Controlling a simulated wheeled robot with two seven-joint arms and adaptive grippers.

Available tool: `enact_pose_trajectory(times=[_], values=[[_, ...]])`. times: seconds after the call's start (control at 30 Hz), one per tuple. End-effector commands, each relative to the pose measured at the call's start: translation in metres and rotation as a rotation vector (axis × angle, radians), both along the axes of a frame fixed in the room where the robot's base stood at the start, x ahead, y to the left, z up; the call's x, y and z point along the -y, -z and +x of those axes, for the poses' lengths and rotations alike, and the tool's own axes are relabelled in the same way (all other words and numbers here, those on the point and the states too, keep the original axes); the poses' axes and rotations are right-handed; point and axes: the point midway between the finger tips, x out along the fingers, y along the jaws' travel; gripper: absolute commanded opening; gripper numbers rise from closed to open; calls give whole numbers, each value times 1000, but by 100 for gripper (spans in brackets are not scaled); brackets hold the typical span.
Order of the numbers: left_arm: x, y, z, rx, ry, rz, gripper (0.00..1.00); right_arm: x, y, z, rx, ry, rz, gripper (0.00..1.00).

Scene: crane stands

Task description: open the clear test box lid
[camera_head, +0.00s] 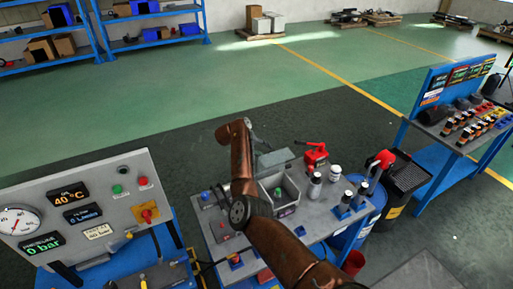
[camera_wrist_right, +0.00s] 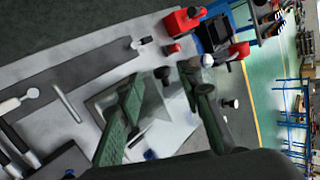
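The clear test box (camera_head: 292,206) stands on the blue-legged worktable, with a small dark and green item inside. A pale grey panel (camera_head: 275,158), which looks like its lid, stands raised at the box's far edge. My right gripper (camera_head: 258,143) is at the far side, close to this panel; I cannot tell whether they touch. In the right wrist view my right gripper (camera_wrist_right: 168,85) has its two dark green fingers spread apart, with see-through surfaces between and behind them. My right arm hides part of the box's left side. My left gripper is not in view.
A red tool (camera_head: 315,155) and several bottles (camera_head: 335,174) stand right of the box. A gauge panel (camera_head: 90,215) stands at the left. A blue drum (camera_head: 358,225) and a black crate (camera_head: 409,178) are at the right.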

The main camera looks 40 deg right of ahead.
Motion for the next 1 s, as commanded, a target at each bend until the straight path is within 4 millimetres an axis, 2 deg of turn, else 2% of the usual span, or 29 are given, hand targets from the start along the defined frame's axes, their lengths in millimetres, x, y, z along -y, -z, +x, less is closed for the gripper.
enact_pose_trajectory(times=[0.1, 0.33, 1.0], values=[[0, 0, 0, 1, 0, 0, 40, -20, -18, 0, 2, -1, 0, 33], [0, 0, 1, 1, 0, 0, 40, -41, -39, -2, -1, -1, 0, 33], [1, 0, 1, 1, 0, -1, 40, -44, -43, -3, -1, 0, -3, 33]])
